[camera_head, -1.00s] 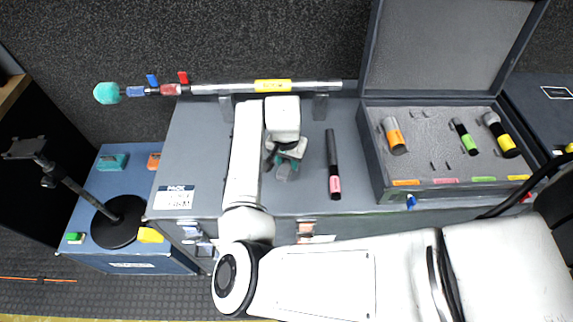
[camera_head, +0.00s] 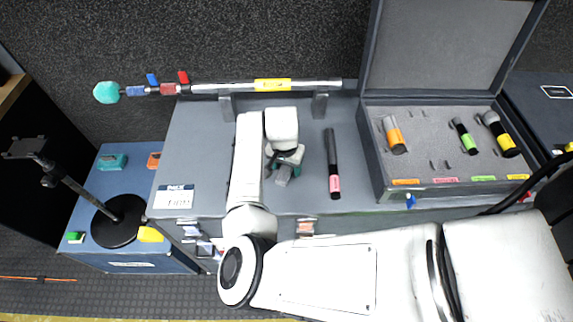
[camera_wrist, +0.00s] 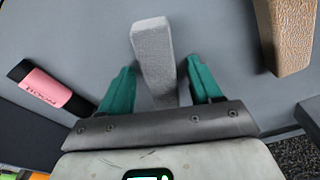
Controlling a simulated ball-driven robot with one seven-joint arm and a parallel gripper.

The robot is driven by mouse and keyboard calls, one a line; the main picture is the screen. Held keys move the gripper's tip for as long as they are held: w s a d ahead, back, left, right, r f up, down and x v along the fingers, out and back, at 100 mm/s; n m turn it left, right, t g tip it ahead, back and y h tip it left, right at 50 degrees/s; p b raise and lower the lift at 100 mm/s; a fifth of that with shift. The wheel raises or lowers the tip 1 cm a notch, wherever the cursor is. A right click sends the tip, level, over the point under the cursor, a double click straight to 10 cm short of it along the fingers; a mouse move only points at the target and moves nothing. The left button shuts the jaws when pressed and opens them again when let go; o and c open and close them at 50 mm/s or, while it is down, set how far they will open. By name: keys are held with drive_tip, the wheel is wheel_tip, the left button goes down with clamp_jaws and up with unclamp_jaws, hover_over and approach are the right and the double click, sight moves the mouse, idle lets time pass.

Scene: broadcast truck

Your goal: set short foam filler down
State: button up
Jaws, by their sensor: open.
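In the head view my gripper (camera_head: 285,174) is above the case top, left of the black mic with the pink band (camera_head: 333,165). The filler's grey end (camera_head: 283,174) shows there between the fingers. Its near end is partly hidden by the gripper in the wrist view.
A tan block (camera_wrist: 288,30) stands beside the filler in the wrist view; my arm hides its place in the head view. A boom pole (camera_head: 220,88) rests on supports at the back. An open foam-lined case (camera_head: 440,165) holding several mics stands at right.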

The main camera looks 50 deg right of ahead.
sight(285, 171)
wheel_tip(285, 171, up, 12)
drive_tip(key=a, duration=0.1)
drive_tip(key=s+d+r+n+t+h, duration=0.2)
drive_tip(key=s+d+r+n+h, duration=0.25)
drive_tip(key=d, duration=0.45)
drive_tip(key=s+a+f+n+y, duration=0.2)
drive_tip(key=s+a+f+n, duration=0.1)
drive_tip(key=a, duration=0.4)
drive_tip(key=s+a+f+n+g+y, duration=0.1)
drive_tip(key=s+a+f+n, duration=0.2)
drive_tip(key=s+a+f, duration=0.2)
drive_tip(key=s+a+f+n+y, duration=0.2)
drive_tip(key=s+a+f+n, duration=0.2)
drive_tip(key=s+a, duration=0.3)
drive_tip(key=shift+s+a+f+y, duration=0.35)
drive_tip(key=shift+s+a+f, duration=0.1)
drive_tip(key=shift+a, duration=0.6)
